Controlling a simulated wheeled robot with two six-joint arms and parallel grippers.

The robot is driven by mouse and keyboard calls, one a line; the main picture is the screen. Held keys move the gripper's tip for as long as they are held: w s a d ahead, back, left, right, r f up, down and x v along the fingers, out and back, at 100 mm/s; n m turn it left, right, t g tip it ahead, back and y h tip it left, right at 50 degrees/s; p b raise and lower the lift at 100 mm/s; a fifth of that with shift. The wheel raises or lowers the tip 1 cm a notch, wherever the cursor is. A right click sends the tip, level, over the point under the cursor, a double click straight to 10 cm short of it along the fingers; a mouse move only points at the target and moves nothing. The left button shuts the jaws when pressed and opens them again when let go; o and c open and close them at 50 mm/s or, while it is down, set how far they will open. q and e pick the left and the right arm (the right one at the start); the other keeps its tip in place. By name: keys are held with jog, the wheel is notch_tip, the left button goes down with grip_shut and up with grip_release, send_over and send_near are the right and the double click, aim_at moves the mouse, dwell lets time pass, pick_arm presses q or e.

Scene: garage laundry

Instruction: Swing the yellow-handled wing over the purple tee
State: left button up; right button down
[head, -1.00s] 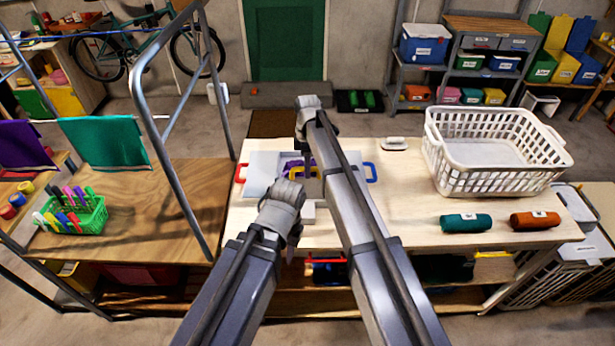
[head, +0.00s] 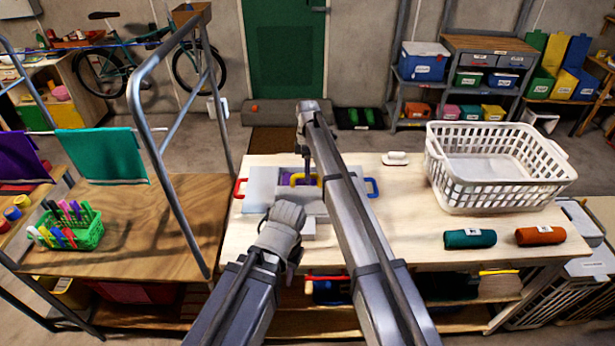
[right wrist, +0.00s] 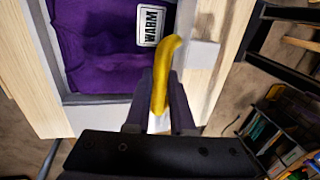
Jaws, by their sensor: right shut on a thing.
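The grey folding board lies on the light wooden table, with a red handle (head: 239,188) at its left and a blue handle (head: 371,188) at its right. The purple tee (right wrist: 95,45) lies on the board with a "WARM" label and is mostly hidden in the head view.
A white laundry basket (head: 490,200) stands at the table's right. A teal roll (head: 469,239) and an orange roll (head: 540,235) lie in front of it. A metal rail frame (head: 165,160) rises at the left, near a green pen basket (head: 72,232).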

dwell(0.3)
jog(key=c, duration=1)
grip_release()
jog(key=shift+c, duration=0.2)
jog(key=p+v, duration=0.7)
jog(key=v, duration=0.1)
jog(key=shift+p, duration=0.3)
jog(key=shift+f, duration=0.1)
